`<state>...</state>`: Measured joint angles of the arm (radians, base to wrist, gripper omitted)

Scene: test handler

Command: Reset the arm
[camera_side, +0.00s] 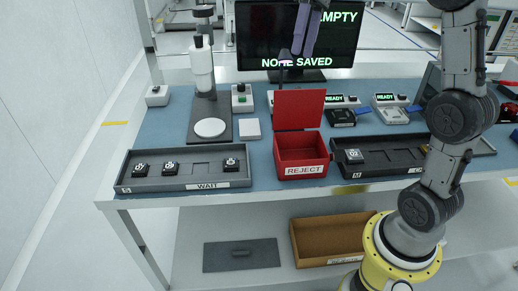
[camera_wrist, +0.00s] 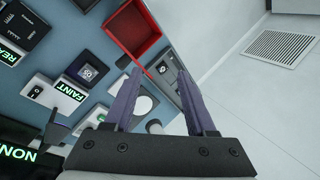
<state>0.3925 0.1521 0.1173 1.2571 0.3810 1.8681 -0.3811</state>
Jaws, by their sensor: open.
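My gripper (camera_side: 302,48) hangs high over the back of the bench, in front of the monitor in the side view. Its two purple fingers stand wide apart in the wrist view (camera_wrist: 160,80), with nothing between them. My arm rises at the right of the side view, and part of it is out of the picture. The bench (camera_side: 170,125) lies below the gripper.
A red REJECT box (camera_side: 301,170) stands with its lid raised. The grey WAIT tray (camera_side: 205,185) holds several black chips and a bare slot. A dark tray (camera_side: 385,158) holds chip 02. Testers and a monitor (camera_side: 345,40) stand behind.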

